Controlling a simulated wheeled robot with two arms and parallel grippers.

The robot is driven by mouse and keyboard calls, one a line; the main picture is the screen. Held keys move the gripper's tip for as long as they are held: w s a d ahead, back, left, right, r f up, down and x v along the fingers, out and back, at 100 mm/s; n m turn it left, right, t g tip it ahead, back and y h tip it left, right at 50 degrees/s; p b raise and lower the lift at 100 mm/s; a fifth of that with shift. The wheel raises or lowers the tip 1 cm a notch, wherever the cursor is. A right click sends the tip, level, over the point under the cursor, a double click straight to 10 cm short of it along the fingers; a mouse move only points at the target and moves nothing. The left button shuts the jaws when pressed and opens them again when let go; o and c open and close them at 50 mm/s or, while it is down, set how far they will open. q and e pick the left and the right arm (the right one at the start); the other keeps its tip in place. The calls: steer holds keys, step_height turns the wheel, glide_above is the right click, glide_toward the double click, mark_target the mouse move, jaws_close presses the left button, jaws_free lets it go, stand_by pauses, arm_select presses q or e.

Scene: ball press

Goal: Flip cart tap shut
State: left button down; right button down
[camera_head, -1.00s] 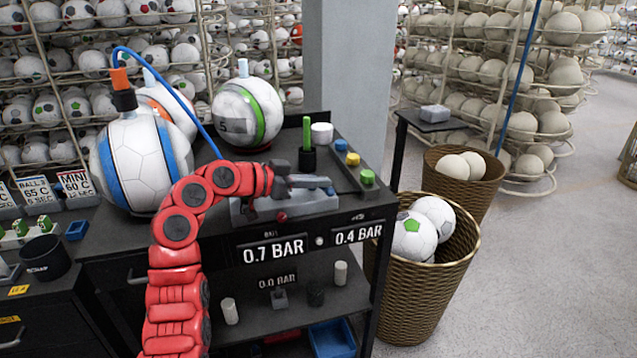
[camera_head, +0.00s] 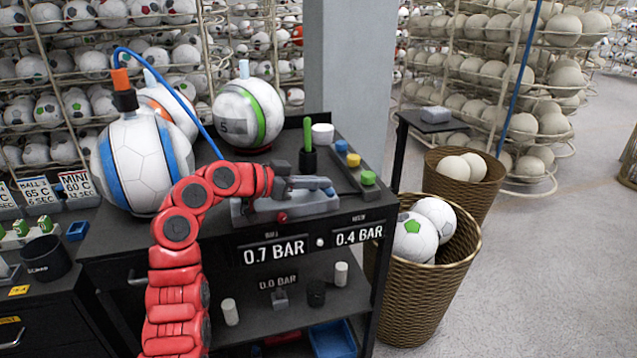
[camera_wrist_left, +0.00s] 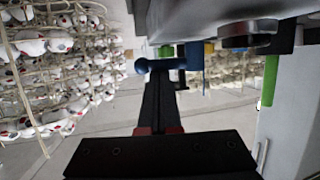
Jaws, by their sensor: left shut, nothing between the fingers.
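The dark cart (camera_head: 225,232) stands in the middle of the head view, with pressure readouts of 0.7 BAR and 0.4 BAR on its front. A grey metal block (camera_head: 315,204) with a small red knob (camera_head: 282,217) sits at its front top edge. A small blue lever end, which looks like the tap handle (camera_head: 330,191), shows at the block's right. It also shows in the left wrist view (camera_wrist_left: 160,65), just beyond my fingers. My left gripper (camera_head: 305,183) is shut and empty, right over the block. I cannot tell whether it touches the lever. My right gripper is out of view.
A striped ball (camera_head: 145,160) with a blue hose stands at the cart's left. A green-striped ball (camera_head: 247,112) is at the back. A green stick (camera_head: 308,132) stands near the gripper. Wicker baskets (camera_head: 425,285) of balls are at the right.

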arm_select(q)
steer(key=shift+w+a+f, duration=0.1)
steer(key=shift+a+f, duration=0.05)
steer(key=shift+f, duration=0.05)
steer(key=shift+w+a+b, duration=0.1)
steer(key=shift+w+b, duration=0.4)
steer(key=shift+b, duration=0.2)
steer(key=shift+w, duration=0.2)
steer(key=shift+r, duration=0.1)
